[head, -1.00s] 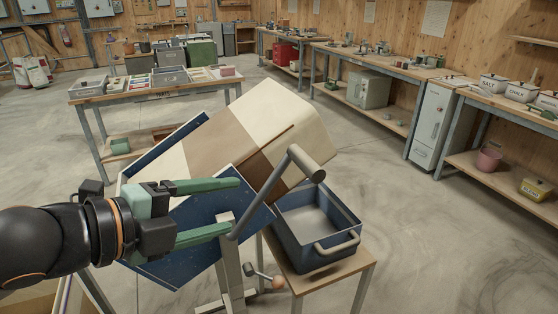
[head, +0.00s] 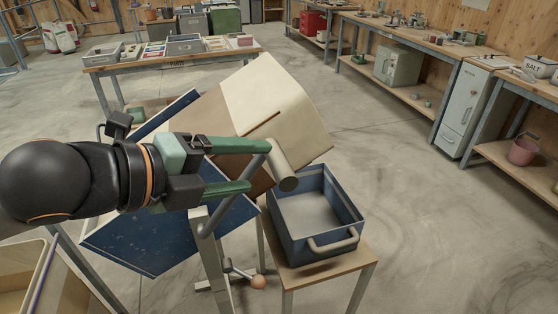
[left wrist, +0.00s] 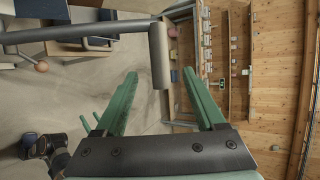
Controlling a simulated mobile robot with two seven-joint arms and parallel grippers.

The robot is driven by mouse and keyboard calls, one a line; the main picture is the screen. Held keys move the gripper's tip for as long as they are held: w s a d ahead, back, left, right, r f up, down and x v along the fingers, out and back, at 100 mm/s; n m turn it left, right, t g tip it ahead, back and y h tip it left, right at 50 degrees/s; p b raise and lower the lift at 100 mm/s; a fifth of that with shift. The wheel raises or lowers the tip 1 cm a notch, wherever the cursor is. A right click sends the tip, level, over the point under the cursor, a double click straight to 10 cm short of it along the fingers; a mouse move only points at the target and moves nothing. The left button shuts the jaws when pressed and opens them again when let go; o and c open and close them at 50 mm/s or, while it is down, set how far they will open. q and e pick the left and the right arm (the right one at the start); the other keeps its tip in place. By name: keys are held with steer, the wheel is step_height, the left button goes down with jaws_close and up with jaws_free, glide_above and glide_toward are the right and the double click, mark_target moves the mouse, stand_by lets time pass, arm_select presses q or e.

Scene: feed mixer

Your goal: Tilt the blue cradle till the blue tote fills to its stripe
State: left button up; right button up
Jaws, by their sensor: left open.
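The blue cradle (head: 150,242) stands tilted on a pale frame, holding a big cream-and-brown sack (head: 272,97) whose lower end leans toward the tote. A grey lever with a cylindrical grip (head: 283,168) rises from the cradle's side; the grip also shows in the left wrist view (left wrist: 159,56).
The tote sits on a small wooden stand (head: 318,264). An orange-brown knob (head: 258,282) sticks out low beside the cradle frame. A pale bin (head: 22,262) is at bottom left. A table with trays (head: 170,58) stands behind; benches line the right. Open floor lies right of the tote.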

arm_select(q)
steer(key=x, duration=1)
steer(key=shift+w+d, duration=0.2)
steer(key=shift+w, duration=0.05)
steer(key=shift+f, duration=0.15)
jaws_close()
stand_by(0.9)
